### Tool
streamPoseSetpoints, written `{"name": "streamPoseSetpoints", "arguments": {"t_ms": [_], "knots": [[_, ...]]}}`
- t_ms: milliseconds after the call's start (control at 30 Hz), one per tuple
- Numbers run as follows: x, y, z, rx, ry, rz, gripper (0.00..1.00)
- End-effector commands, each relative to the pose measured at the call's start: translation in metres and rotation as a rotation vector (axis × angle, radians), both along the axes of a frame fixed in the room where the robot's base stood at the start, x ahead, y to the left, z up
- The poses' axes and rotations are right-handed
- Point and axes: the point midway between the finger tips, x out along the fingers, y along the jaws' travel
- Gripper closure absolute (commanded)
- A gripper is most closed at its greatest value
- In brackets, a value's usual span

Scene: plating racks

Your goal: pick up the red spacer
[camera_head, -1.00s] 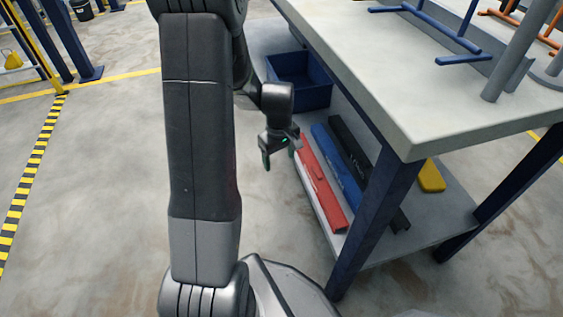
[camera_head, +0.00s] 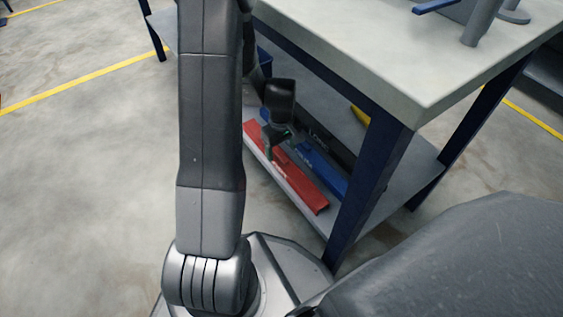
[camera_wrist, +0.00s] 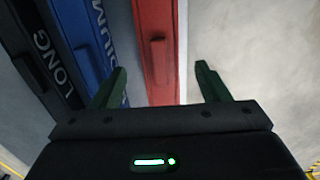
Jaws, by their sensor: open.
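The red spacer (camera_head: 297,183) is a long flat bar lying on the lower shelf of the workbench, along its outer edge. In the wrist view the red spacer (camera_wrist: 155,50) runs from the top edge down between my two fingers. My gripper (camera_head: 277,150) is over the shelf, above the spacer, in the head view. In the wrist view my gripper (camera_wrist: 160,85) is open and empty, with one green finger on each side of the red bar. The left finger overlaps the blue spacer in the picture. I cannot tell the height of the fingertips above the bar.
A blue spacer (camera_head: 315,172) and a black spacer (camera_head: 330,143) marked LONG lie beside the red one. A dark blue bench leg (camera_head: 362,195) and the tabletop (camera_head: 400,75) are close on the right. A yellow item (camera_head: 361,114) lies deeper on the shelf.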

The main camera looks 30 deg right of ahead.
Motion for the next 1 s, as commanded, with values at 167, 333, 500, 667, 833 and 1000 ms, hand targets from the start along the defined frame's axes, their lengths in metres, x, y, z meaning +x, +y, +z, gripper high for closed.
{"name": "streamPoseSetpoints", "arguments": {"t_ms": [167, 333, 500, 667, 833, 1000], "knots": [[-0.001, 0.001, -0.029, 0.002, 0.003, 0.000, 0.31], [0.000, 0.000, -0.051, 0.001, 0.002, 0.000, 0.31], [0.000, 0.000, -0.050, 0.000, 0.000, 0.000, 0.31], [0.000, 0.000, -0.050, 0.000, 0.000, 0.000, 0.51], [0.000, 0.000, -0.050, 0.000, 0.000, 0.000, 0.83], [0.000, 0.000, -0.050, 0.000, 0.000, 0.000, 0.83]]}}
